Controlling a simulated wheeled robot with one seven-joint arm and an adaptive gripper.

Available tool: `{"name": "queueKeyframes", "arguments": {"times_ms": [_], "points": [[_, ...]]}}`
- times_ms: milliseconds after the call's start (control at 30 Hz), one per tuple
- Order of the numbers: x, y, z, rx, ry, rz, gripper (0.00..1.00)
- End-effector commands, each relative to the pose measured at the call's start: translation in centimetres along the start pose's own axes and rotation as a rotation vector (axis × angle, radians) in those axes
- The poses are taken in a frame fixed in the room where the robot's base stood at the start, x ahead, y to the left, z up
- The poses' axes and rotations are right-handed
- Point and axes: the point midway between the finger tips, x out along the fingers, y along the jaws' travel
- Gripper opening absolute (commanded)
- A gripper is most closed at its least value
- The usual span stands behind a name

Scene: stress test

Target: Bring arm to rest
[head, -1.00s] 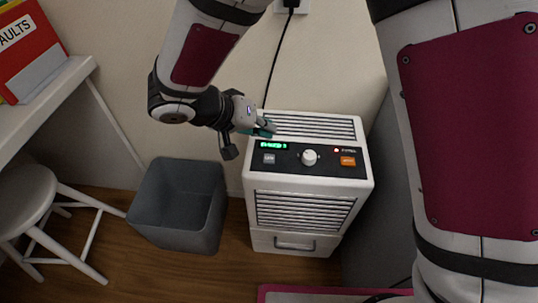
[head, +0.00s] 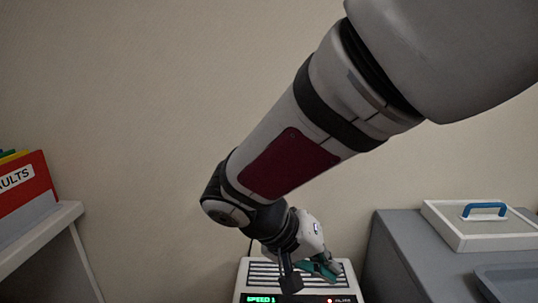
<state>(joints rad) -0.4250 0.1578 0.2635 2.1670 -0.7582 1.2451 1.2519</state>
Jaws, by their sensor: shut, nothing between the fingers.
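My arm (head: 290,160) reaches from the upper right down to the lower middle of the head view. My gripper (head: 308,278) is at its end, shut and empty, pointing down. It appears in front of or over the slatted top of a white machine (head: 345,278). I cannot tell whether the fingers touch it. The machine's display (head: 265,299) reads "SPEED 1" in green, and a small red light shows to its right. The machine's lower part is cut off by the frame.
A grey cabinet (head: 400,255) stands right of the machine, with a lidded box (head: 480,235) with a blue handle and a grey tray (head: 512,280) on it. A white shelf (head: 40,235) holds a red binder (head: 22,185) at left. The wall above is bare.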

Motion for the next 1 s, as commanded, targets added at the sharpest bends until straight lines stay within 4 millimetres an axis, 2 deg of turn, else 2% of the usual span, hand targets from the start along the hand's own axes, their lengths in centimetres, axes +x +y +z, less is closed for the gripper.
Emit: {"name": "queueKeyframes", "arguments": {"times_ms": [33, 200, 300, 500, 700, 1000], "points": [[0.0, 2.1, 0.6, 0.006, -0.030, -0.005, 0.00], [0.0, 7.3, 3.7, -0.009, -0.139, -0.043, 0.00], [-0.1, 9.8, 5.8, -0.020, -0.195, -0.084, 0.00], [-0.4, 13.4, 10.6, -0.039, -0.286, -0.204, 0.00], [-1.1, 15.0, 15.3, -0.063, -0.329, -0.362, 0.00], [-2.3, 14.9, 20.3, -0.099, -0.301, -0.587, 0.00]]}}
